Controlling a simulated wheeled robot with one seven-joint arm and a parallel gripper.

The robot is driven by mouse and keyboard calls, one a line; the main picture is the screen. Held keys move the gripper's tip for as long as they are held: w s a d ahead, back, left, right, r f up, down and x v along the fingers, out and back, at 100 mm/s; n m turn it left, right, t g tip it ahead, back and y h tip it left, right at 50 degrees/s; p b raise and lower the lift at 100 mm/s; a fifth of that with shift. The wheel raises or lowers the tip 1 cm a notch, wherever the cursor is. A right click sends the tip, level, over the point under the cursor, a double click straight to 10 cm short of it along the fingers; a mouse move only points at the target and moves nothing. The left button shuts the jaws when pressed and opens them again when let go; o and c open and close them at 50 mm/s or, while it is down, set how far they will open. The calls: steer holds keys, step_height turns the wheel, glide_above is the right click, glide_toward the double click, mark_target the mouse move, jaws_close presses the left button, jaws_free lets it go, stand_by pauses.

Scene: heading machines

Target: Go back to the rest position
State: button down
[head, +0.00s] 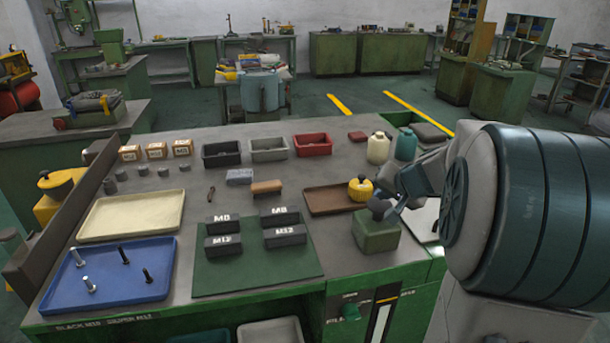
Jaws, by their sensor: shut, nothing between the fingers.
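My arm reaches in from the right, and its large dark link hides the right end of the workbench (255,130). My gripper (386,203) is small in the picture, at the bench's right side above the green block (376,236) with a dark knob. It is shut and empty. I cannot tell whether it touches the knob. The yellow ribbed pot (360,189) stands just left of it on a brown tray (325,200).
A blue tray (108,290) with several bolts and a cream tray (130,214) lie at left. Labelled dark blocks (284,236) sit on a green mat (215,278). Bins (268,149) and bottles (378,147) stand at the back.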

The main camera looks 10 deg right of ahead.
steer(key=s+a+n+g+y, duration=0.1)
steer(key=s+a+n+g, duration=0.3)
steer(key=s+a, duration=0.8)
steer(key=s+a+f+n+g+h, duration=0.1)
steer(key=s+f, duration=0.1)
steer(key=s, duration=0.4)
steer(key=s+a+f+n+g+h, duration=0.1)
steer(key=s+a+f+n, duration=0.1)
steer(key=s, duration=0.4)
steer(key=shift+s+a, duration=0.2)
steer(key=shift+a, duration=0.1)
steer(key=shift+w+r, duration=0.1)
steer(key=shift+w, duration=0.05)
stand_by(0.6)
